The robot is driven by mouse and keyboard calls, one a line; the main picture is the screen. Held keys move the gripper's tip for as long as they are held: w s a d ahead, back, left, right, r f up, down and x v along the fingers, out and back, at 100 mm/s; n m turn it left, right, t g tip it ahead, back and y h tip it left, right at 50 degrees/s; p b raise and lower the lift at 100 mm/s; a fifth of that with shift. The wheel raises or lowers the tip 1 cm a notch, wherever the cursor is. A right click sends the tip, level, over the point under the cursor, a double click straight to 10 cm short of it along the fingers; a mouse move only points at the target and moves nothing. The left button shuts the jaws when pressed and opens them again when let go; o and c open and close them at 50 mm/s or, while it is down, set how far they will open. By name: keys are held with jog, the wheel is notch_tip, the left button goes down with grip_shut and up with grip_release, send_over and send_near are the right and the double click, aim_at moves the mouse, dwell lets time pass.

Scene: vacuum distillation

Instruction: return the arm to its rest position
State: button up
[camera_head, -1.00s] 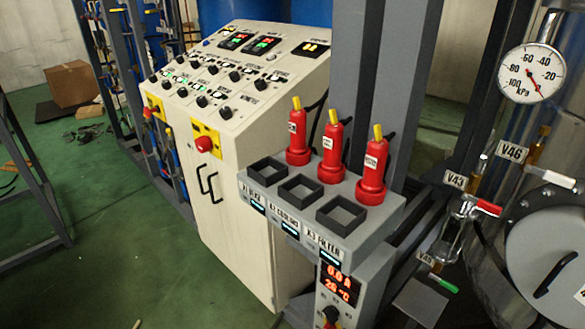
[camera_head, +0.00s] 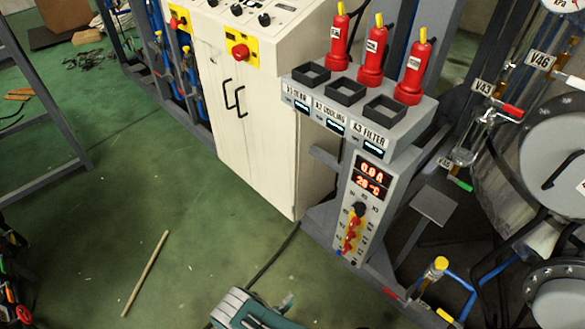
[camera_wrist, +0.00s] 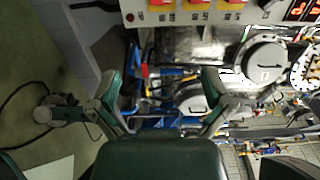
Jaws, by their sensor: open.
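My gripper (camera_wrist: 161,88) shows in the wrist view with its two green fingers spread wide. Nothing is between the fingertips, and pipes and metal vessels lie beyond them. In the head view, a teal and grey part of my arm (camera_head: 252,308) shows at the bottom edge, low over the green floor. The rest of the arm is out of that view, and I cannot see the gripper's fingers there.
A grey stand (camera_head: 395,138) holds three red plugs beside empty square sockets. A cream control cabinet (camera_head: 245,130) stands left of it. Pipes and a round metal vessel (camera_head: 560,155) crowd the right. A wooden stick (camera_head: 146,272) lies on otherwise open green floor at left.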

jog(key=w+a+r+m+g+h, duration=0.1)
jog(key=w+r+m+g, duration=0.3)
jog(key=r, duration=0.4)
jog(key=w+a+r+m+g, duration=0.1)
jog(key=w+r+m+g, duration=0.25)
jog(key=r+m, duration=0.3)
jog(key=w+d+r+m+g+y, duration=0.25)
jog(key=r+m, duration=0.35)
jog(key=r, duration=0.6)
jog(key=w+d+r+m+g+y, duration=0.1)
jog(key=d+r+m+g+y, duration=0.2)
jog(key=r+m, duration=0.65)
jog(key=s+d+r+m+y, duration=0.2)
jog(key=s+d+r+m, duration=0.25)
jog(key=r, duration=0.45)
jog(key=s+d+r+m+y, duration=0.25)
jog(key=d+r+m, duration=0.2)
jog(key=r, duration=0.55)
jog(key=s+d+r+m+t+y, duration=0.2)
jog(key=s+r+m+t, duration=0.1)
jog(key=s, duration=0.4)
jog(key=s+d+r+m+t+y, duration=0.2)
jog(key=s+r+m+t, duration=0.1)
jog(key=s+r+m, duration=0.2)
jog(key=shift+s+m, duration=0.85)
jog(key=shift+m, duration=0.15)
